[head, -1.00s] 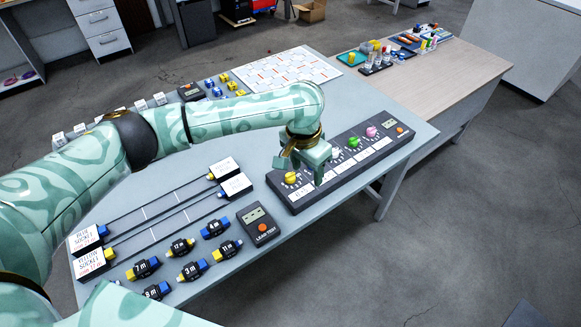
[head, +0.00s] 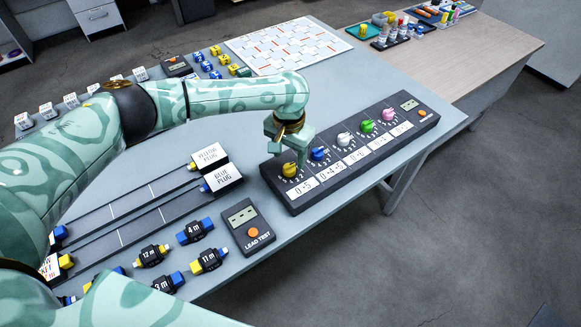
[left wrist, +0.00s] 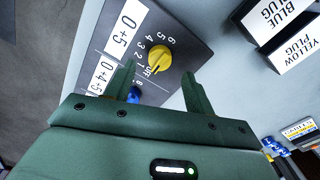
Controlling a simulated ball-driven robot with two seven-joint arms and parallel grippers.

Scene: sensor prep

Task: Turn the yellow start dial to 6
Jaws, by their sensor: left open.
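The yellow start dial (head: 290,170) is at the left end of a dark dial panel (head: 285,205). In the left wrist view the yellow dial (left wrist: 159,58) has printed numbers up to 6 around it, and its pointed end appears turned towards the OFF mark. My left gripper (head: 284,150) is over this end of the panel. In the left wrist view its open fingers (left wrist: 160,82) are spread wide, with the dial just beyond and between the tips; no contact shows. My right gripper is not in view.
A blue dial (head: 318,153) is close beside the yellow one; white, green and pink dials follow along the panel. A lead tester (head: 247,226) and several lead pieces lie in front. Plug blocks (head: 222,178) on rails are to the left.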

